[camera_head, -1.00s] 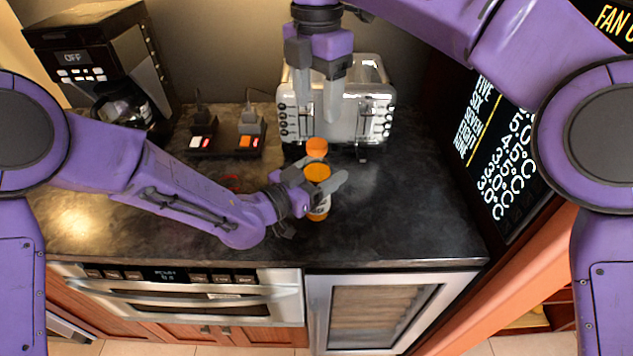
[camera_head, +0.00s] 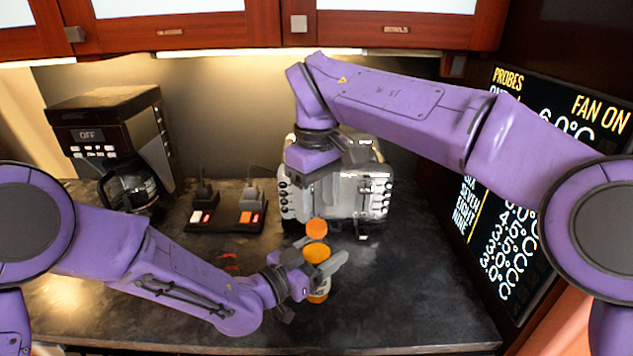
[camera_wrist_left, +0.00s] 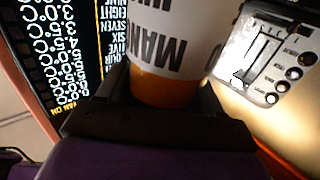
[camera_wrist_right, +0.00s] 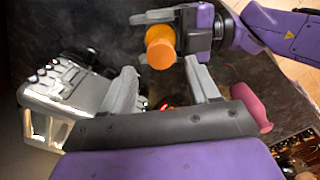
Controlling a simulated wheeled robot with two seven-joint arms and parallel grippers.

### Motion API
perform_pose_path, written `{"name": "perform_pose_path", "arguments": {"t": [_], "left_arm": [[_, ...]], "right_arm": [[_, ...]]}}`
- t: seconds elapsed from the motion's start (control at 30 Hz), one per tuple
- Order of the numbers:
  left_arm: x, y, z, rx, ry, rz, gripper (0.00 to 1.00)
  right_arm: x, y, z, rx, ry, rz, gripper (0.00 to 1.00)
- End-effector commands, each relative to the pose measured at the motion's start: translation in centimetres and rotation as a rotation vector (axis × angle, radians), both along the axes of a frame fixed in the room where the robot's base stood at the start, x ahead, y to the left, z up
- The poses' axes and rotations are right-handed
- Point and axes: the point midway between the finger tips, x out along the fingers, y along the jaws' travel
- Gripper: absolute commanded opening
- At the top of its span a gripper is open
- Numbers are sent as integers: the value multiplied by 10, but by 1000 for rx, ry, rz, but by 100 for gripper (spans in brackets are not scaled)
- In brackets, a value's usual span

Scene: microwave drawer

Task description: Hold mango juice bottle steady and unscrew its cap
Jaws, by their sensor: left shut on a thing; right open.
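The mango juice bottle (camera_head: 320,290) stands upright on the dark counter, with an orange cap (camera_head: 316,229) on top. The cap also shows in the right wrist view (camera_wrist_right: 161,54). My left gripper (camera_head: 310,287) is shut around the bottle's body from the left. In the left wrist view the bottle's white label (camera_wrist_left: 165,45) with dark letters sits between the fingers. My right gripper (camera_wrist_right: 160,70) is open and empty. Its fingers point toward the cap, which shows beyond and between the fingertips, apart from them. In the head view its fingers are hard to make out against the toaster.
A silver toaster (camera_head: 335,200) stands close behind the bottle. A coffee maker (camera_head: 115,150) and a power strip with lit switches (camera_head: 225,218) are at the left. A display panel (camera_head: 510,240) is on the right. The counter (camera_head: 415,285) right of the bottle is clear.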

Motion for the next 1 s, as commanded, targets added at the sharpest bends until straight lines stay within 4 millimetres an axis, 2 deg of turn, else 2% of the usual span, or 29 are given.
{"name": "perform_pose_path", "arguments": {"t": [0.1,0.2,0.33,0.53,0.57,0.7,0.73,0.9,1.0], "left_arm": [[-1,0,-2,3,3,-1,0],[-1,0,-2,3,3,-1,0],[-1,0,-2,3,3,-1,0],[-1,0,-2,3,3,-2,0],[-1,0,-2,3,3,-2,0],[-1,0,-2,3,3,-2,0],[-1,0,-2,3,3,-2,0],[-1,0,-2,3,3,-2,0],[-1,0,-2,3,3,-2,0]], "right_arm": [[-1,0,-22,1,4,2,60],[0,0,-35,0,3,2,60],[0,0,-42,1,1,1,60],[0,0,-43,2,1,1,60],[0,0,-43,2,1,1,57],[0,0,-43,1,0,1,11],[0,0,-43,1,0,1,3],[0,0,-43,1,0,7,2],[0,0,-43,3,2,101,2]]}}
